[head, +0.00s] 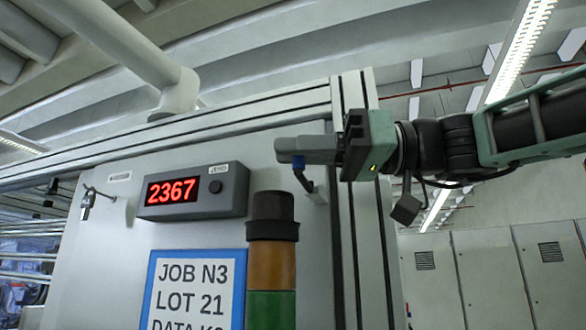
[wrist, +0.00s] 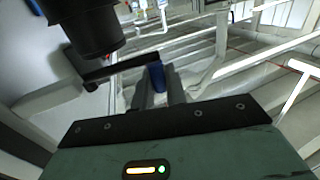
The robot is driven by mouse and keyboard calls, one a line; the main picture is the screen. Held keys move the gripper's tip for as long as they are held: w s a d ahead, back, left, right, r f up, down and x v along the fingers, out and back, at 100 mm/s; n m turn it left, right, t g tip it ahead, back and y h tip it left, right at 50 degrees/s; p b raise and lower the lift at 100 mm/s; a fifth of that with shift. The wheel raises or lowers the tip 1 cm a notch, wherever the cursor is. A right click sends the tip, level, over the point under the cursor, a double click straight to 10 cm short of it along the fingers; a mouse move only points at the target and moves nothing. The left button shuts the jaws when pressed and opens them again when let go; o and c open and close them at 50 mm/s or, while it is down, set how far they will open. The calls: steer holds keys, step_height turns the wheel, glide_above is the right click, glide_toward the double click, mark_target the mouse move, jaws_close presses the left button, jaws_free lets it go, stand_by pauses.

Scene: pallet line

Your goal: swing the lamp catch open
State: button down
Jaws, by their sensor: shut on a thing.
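The lamp catch (head: 307,184) is a dark lever with a blue end, mounted on the light panel to the right of the stack lamp. My gripper (head: 290,151) reaches in from the right, and its fingers are shut on the catch's blue end. In the wrist view the blue end (wrist: 157,77) sits between my fingertips (wrist: 158,88), with the dark lever running left from it. The fingers cover part of the blue end in the head view. The stack lamp (head: 271,265) has a black top over amber and green sections.
A grey display box (head: 193,190) reading 2367 and a JOB N3 sign (head: 194,290) are on the panel. Keys (head: 90,201) hang at left. An aluminium post (head: 362,230) stands right beside the catch. Grey cabinets (head: 490,275) stand farther back at right.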

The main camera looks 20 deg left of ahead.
steer(key=shift+w+d+r+n+g+h+b, duration=0.1)
steer(key=shift+d+n+g+h+b, duration=0.25)
steer(key=shift+n+g, duration=0.4)
steer(key=shift+d+n+g+h+b, duration=0.25)
steer(key=shift+d+n+g, duration=0.15)
steer(key=shift+g, duration=0.65)
steer(key=c, duration=1.5)
jaws_free()
steer(key=shift+w, duration=0.1)
steer(key=b+v, duration=0.4)
steer(key=v, duration=1.3)
steer(key=shift+d, duration=0.2)
steer(key=shift+w, duration=0.1)
